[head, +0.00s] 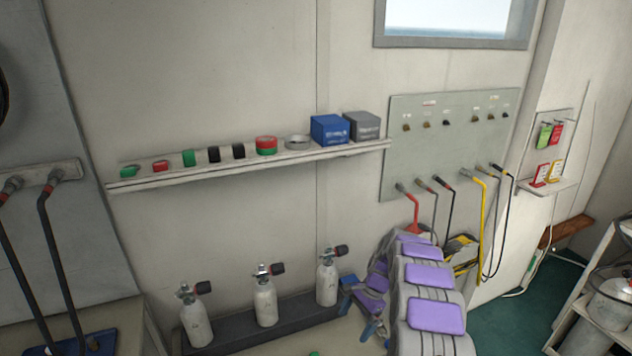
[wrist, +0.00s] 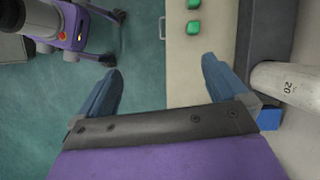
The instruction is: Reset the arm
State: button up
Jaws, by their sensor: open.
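My gripper (wrist: 162,80) is open and empty in the wrist view, its two blue fingers spread wide apart. Below it are the green floor (wrist: 150,130) and a pale bench top (wrist: 186,75) with two green pieces (wrist: 193,28) on it. In the head view my arm, grey with purple panels, rises at the bottom centre-right and bends back. Blue finger parts of my gripper (head: 358,306) show to the left of the arm, near the right-hand cylinder. The fingertips are not clear there.
Three pale cylinders (head: 266,303) stand in a dark rack (head: 235,338) along the wall. A wall shelf (head: 250,164) holds coloured rolls and two boxes. A valve panel (head: 440,150) with hoses is behind my arm. A cart with a pot (head: 612,300) stands at right.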

jog(key=s+a+r+n+h, duration=0.1)
jog(key=s+a+r+n, duration=0.15)
jog(key=s+r, duration=0.75)
jog(key=s+a+r+n+h, duration=0.15)
jog(key=s+r+n, duration=0.25)
jog(key=s+r, duration=0.6)
jog(key=s+d+r+n+h, duration=0.1)
jog(key=s+r+n, duration=0.1)
jog(key=s, duration=1.1)
jog(key=s+d+r+n+h, duration=0.1)
jog(key=s+d+r+n, duration=0.1)
jog(key=s, duration=1.1)
jog(key=shift+s+r+n, duration=0.15)
jog(key=shift+r+n, duration=0.5)
jog(key=shift+n, duration=0.3)
